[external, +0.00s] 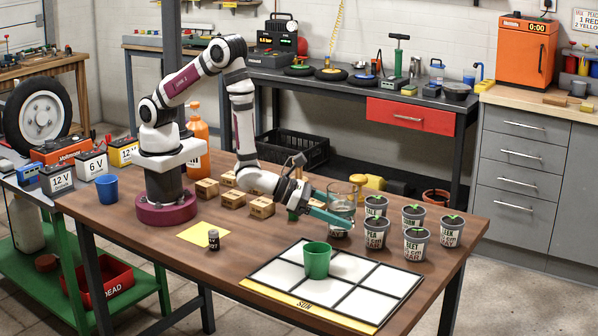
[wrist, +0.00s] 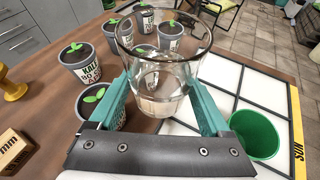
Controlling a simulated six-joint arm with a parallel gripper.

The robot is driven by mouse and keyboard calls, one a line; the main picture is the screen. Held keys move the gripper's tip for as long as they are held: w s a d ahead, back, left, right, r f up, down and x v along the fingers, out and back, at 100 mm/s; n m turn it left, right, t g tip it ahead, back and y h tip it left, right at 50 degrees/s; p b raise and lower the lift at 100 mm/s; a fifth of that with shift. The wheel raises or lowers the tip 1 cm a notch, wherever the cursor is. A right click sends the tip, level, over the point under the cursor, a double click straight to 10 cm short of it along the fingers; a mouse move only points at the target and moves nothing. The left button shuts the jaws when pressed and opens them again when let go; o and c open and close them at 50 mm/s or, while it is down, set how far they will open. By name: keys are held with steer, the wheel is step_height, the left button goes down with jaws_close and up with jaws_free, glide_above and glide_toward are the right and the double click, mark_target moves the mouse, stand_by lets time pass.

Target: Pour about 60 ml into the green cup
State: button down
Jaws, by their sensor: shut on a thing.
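The green cup (external: 317,260) stands upright on the white grid board (external: 378,276). In the wrist view the green cup (wrist: 254,135) is at the lower right, beside my gripper; I see no liquid in its visible interior. My gripper (external: 329,219) is shut on a clear glass beaker (external: 342,197), behind and right of the cup in the external view. In the wrist view the teal fingers of my gripper (wrist: 163,105) sit on either side of the glass beaker (wrist: 160,75). The beaker is close to upright and holds some clear liquid low down.
Several grey seedling pots (external: 376,233) stand close to the beaker on the right. A blue cup (external: 107,188), a yellow sheet (external: 203,234) and a small dark canister (external: 213,239) are at the left. The board around the green cup is clear.

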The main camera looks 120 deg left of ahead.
mark_target(330, 226)
steer(key=shift+w+d+f+m+t+h, duration=0.1)
steer(key=shift+d+f+m+t+h, duration=0.1)
steer(key=shift+m+t+h, duration=0.4)
steer(key=shift+d+f+m, duration=0.1)
steer(key=shift+d+m, duration=0.05)
steer(key=shift+m, duration=0.15)
steer(key=shift+d+f+m+y, duration=0.7)
steer(key=shift+f+m+y, duration=0.25)
steer(key=shift+m, duration=0.25)
steer(key=r, duration=0.1)
steer(key=d+r+m+y, duration=0.1)
steer(key=r+m, duration=0.1)
steer(key=shift+w+d+t, duration=0.1)
steer(key=shift+d+t, duration=0.25)
steer(key=shift+t, duration=0.05)
steer(key=shift+d+r+m+y+b, duration=0.1)
steer(key=shift+r+m+y+b, duration=0.2)
steer(key=shift+r+m+y, duration=0.4)
steer(key=shift+f, duration=0.15)
steer(key=shift+f+m+t+y+b, duration=0.15)
steer(key=shift+m+t+y+b, duration=0.2)
steer(key=shift+m, duration=0.35)
steer(key=shift+f+m+t+b, duration=0.15)
steer(key=shift+m+b, duration=0.25)
steer(key=shift+m, duration=0.3)
